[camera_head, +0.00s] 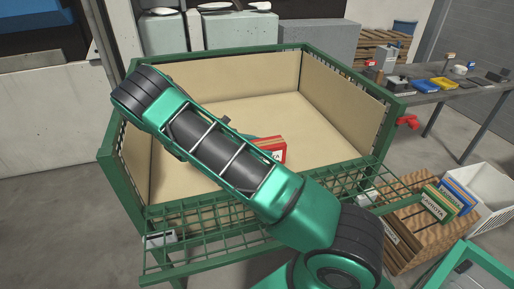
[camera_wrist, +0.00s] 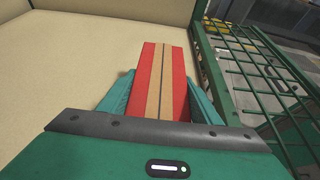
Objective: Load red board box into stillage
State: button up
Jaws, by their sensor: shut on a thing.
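The red board box (camera_head: 275,147) shows in the head view inside the stillage, partly hidden behind my arm. In the wrist view the red and tan box (camera_wrist: 151,75) stands between the fingers of my gripper (camera_wrist: 158,98). The gripper is shut on it, with a green finger on each side. The green-framed stillage (camera_head: 321,51) has tan board walls and a tan floor, and its front mesh gate is folded down. In the wrist view the stillage floor (camera_wrist: 70,70) lies below and beyond the box. I cannot tell whether the box touches the floor.
A wooden crate (camera_head: 408,250) with several coloured boxes (camera_head: 440,203) stands at the right, beside a white bin (camera_head: 490,185). A table (camera_head: 440,97) with small items is at the back right. The stillage floor around the box looks clear.

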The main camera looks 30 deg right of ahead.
jog(key=shift+f, duration=0.25)
jog(key=o, duration=1.8)
jog(key=shift+o, duration=0.2)
jog(key=shift+a, duration=0.1)
